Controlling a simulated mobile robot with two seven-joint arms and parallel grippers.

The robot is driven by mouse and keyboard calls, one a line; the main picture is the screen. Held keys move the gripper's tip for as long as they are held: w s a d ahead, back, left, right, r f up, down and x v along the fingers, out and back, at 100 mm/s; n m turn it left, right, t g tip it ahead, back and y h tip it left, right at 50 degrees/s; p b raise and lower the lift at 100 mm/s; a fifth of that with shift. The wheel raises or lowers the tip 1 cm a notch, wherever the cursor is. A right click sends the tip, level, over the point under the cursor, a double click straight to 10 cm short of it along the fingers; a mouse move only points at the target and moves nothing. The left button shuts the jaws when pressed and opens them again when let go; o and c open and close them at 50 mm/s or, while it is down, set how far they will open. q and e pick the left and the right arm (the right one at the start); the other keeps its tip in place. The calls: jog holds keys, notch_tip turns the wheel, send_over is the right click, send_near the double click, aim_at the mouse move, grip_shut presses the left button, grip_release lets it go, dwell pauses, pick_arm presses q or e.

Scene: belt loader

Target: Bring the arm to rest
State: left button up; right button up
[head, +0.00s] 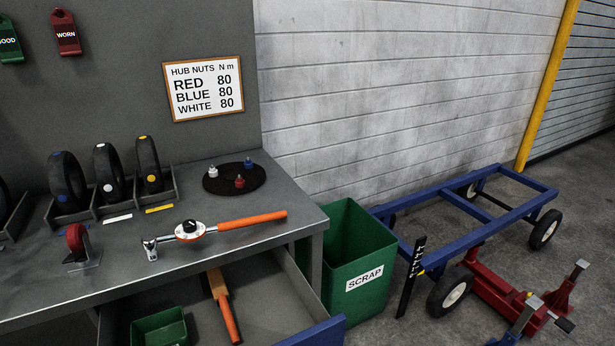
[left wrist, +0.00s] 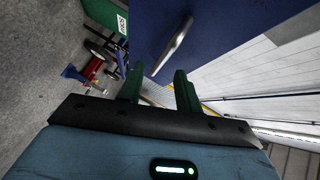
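My left gripper (left wrist: 159,76) shows in the left wrist view with its two dark green fingers apart and nothing between them. It is near a blue drawer front (left wrist: 225,30) with a metal handle (left wrist: 173,46); the fingertips look apart from the handle. In the head view neither arm nor gripper shows. The drawer (head: 283,292) under the bench stands open. It holds a green bin (head: 158,330) and an orange-handled tool (head: 222,305). My right gripper is not in view.
A green scrap bin (head: 350,250), blue cart (head: 440,195) and red jack (head: 495,290) stand right of the bench.

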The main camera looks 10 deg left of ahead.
pick_arm(q)
jog(key=s+f+n+g+p, duration=0.2)
jog(key=s+n+g+p, duration=0.3)
jog(key=s+n, duration=0.7)
jog(key=shift+f+n+g, duration=0.25)
jog(key=shift+n+g, duration=0.65)
jog(key=shift+n, duration=0.3)
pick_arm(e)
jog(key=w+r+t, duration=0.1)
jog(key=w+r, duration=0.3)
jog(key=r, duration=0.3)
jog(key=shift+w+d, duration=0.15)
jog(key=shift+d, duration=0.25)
